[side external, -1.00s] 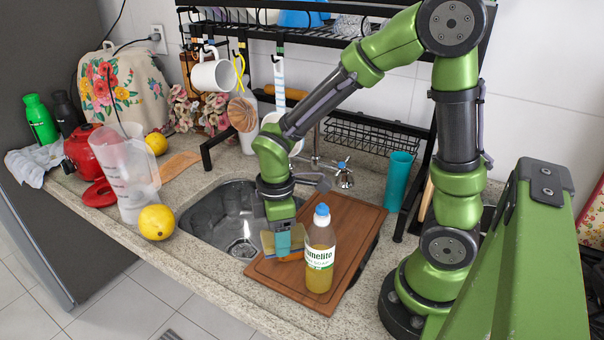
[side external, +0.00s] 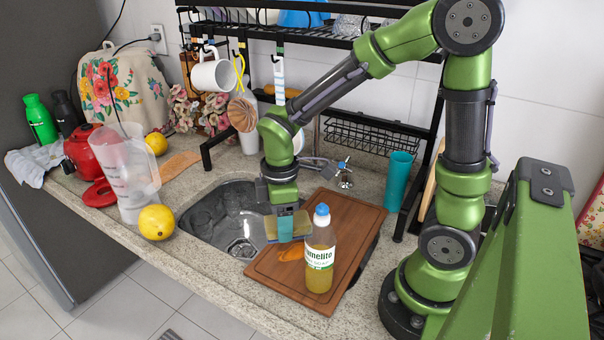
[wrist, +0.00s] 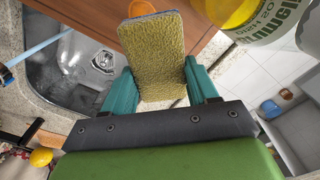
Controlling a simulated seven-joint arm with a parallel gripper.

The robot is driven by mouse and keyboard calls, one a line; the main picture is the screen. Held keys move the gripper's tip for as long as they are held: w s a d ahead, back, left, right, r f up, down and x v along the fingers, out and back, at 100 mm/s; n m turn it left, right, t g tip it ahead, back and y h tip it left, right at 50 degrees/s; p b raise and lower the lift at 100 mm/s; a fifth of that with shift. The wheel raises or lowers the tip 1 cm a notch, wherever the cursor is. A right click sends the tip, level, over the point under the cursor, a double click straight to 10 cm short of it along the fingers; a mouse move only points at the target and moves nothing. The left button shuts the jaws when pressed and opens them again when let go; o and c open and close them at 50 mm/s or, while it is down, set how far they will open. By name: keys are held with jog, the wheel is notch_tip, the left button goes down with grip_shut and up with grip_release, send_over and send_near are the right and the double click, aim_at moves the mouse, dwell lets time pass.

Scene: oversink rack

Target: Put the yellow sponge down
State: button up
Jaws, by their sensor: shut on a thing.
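My gripper (side external: 286,227) is shut on the yellow sponge (side external: 301,221) and holds it above the left part of the wooden cutting board (side external: 351,218), near the sink edge. In the wrist view the sponge (wrist: 152,48) stands between my two teal fingers (wrist: 160,78), with its rough yellow-green face towards the camera and a thin blue-grey edge on top. In the side view part of the sponge is hidden behind my fingers.
A soap bottle with a blue cap (side external: 320,255) stands on the board, close right of my gripper. An orange item (side external: 291,254) lies on the board below. The sink (side external: 216,217) is to the left. A teal cup (side external: 398,181) stands behind right, beneath the rack (side external: 372,136).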

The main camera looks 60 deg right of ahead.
jog(key=s+d+f+m, duration=0.1)
jog(key=s+d+m, duration=0.1)
jog(key=d+m, duration=0.1)
jog(key=s+d+f+m, duration=0.1)
jog(key=s+d+m, duration=0.1)
jog(key=d, duration=0.4)
jog(key=s+d+f+m, duration=0.1)
jog(key=d+m, duration=0.2)
jog(key=d, duration=0.1)
jog(key=shift+s+d+f+m, duration=0.25)
jog(key=shift+s+f+m, duration=0.05)
jog(key=shift+s, duration=0.1)
jog(key=shift+f, duration=2.2)
jog(key=shift+f, duration=0.1)
jog(key=o, duration=0.9)
jog(key=shift+o, duration=0.2)
